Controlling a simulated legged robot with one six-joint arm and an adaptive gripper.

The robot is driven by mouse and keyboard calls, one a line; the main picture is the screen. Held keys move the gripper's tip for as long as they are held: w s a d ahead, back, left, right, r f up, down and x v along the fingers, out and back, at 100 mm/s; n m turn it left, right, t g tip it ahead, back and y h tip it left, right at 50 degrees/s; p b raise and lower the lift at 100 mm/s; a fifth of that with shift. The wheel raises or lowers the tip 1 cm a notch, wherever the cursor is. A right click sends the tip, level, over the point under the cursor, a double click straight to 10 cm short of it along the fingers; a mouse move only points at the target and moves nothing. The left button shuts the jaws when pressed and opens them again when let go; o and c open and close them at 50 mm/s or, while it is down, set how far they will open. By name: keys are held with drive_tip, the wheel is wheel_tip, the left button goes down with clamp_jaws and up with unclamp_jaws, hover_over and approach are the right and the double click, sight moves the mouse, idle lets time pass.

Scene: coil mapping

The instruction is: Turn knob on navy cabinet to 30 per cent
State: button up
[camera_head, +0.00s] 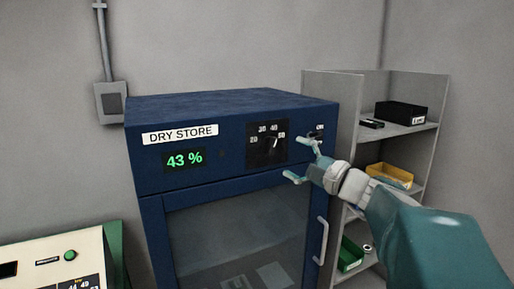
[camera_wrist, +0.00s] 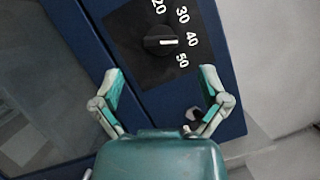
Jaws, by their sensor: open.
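The navy cabinet (camera_head: 230,108) stands in the middle of the head view, with a "DRY STORE" label and a green display (camera_head: 184,159) reading 43 %. Its black dial plate (camera_head: 254,155) is marked 20, 30, 40 and 50. In the wrist view the dark knob (camera_wrist: 152,44) has a white pointer aimed right, near the 40 mark. My gripper (camera_head: 300,160) is open and empty, right of the dial in the head view. In the wrist view its fingertips (camera_wrist: 160,76) are spread below the knob and apart from it.
A small "ON" switch (camera_head: 317,134) sits right of the dial, close to my upper finger. The cabinet door has a vertical handle (camera_head: 321,240). A grey shelf (camera_head: 345,90) with bins stands at right. A cream control panel (camera_head: 50,258) is at lower left.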

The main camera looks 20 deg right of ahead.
sight(273, 152)
drive_tip(key=x, duration=0.6)
drive_tip(key=shift+w, duration=0.1)
drive_tip(key=c, duration=1.2)
